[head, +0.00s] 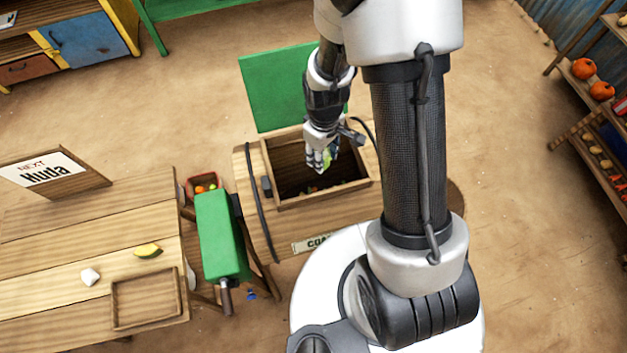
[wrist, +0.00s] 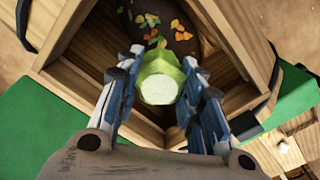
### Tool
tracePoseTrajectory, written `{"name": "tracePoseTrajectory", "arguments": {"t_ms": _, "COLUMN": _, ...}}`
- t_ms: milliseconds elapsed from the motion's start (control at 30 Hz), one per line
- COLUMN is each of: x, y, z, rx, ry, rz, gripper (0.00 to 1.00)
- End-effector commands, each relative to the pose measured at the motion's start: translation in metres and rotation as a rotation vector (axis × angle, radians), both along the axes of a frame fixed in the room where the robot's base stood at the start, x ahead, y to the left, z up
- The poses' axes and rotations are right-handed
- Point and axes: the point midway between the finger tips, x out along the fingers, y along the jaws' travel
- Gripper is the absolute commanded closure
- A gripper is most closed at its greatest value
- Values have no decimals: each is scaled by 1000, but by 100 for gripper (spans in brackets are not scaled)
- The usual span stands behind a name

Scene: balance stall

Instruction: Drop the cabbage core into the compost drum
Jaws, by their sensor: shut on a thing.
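The cabbage core (wrist: 160,82) is pale green with a whitish cut face. It is held between the fingers of my gripper (wrist: 165,95) in the wrist view. In the head view a bit of the green core (head: 327,158) shows at the fingertips of my gripper (head: 322,160). The compost drum (head: 262,215) is a wooden barrel with a square open hatch, its green lid (head: 278,88) raised at the back. My gripper is over the hatch opening. Dark compost with orange and yellow scraps (wrist: 160,30) lies inside the drum.
A wooden table (head: 60,240) stands at left with a yellow-green piece (head: 148,251), a white lump (head: 90,276) and an empty tray (head: 147,299). A green box-like part (head: 220,235) stands between table and drum. Shelves with pumpkins (head: 583,69) stand at right.

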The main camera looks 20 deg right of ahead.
Motion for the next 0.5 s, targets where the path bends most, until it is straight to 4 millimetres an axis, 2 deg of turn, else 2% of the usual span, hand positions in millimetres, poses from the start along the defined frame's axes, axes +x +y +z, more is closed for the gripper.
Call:
{"name": "tracePoseTrajectory", "arguments": {"t_ms": 33, "x": 0, "y": 0, "z": -10, "rx": 0, "ry": 0, "rz": 0, "gripper": 89}}
{"name": "tracePoseTrajectory", "arguments": {"t_ms": 133, "x": 1, "y": 0, "z": -17, "rx": 0, "ry": -1, "rz": -1, "gripper": 89}}
{"name": "tracePoseTrajectory", "arguments": {"t_ms": 433, "x": 1, "y": 0, "z": -18, "rx": 0, "ry": -2, "rz": -1, "gripper": 89}}
{"name": "tracePoseTrajectory", "arguments": {"t_ms": 467, "x": 1, "y": 0, "z": -18, "rx": 0, "ry": -2, "rz": -1, "gripper": 65}}
{"name": "tracePoseTrajectory", "arguments": {"t_ms": 500, "x": 1, "y": 0, "z": -18, "rx": 0, "ry": -2, "rz": -1, "gripper": 62}}
